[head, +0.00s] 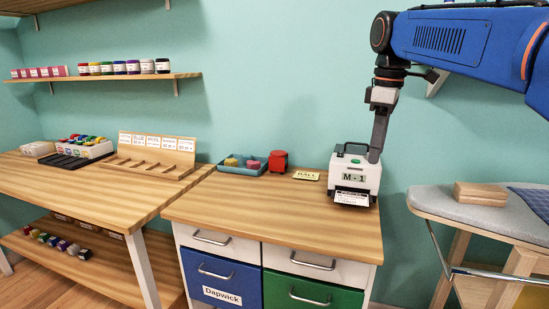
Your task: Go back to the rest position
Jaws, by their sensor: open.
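My gripper (377,150) points down from my blue arm at the right, just behind the right side of a white label machine marked M-1 (368,180). It is open. Its fingertips are partly hidden by the machine, and I cannot tell whether they touch it. The machine stands upright on the wooden cabinet top (260,213), with a green button on top and a printed label (352,198) at its front.
A blue tray (240,171), a red object (278,161) and a yellow sign (306,175) stand at the back of the cabinet. An ironing board (440,203) with wooden blocks (480,194) is at the right. A wooden table (80,185) is at the left. The cabinet's front middle is clear.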

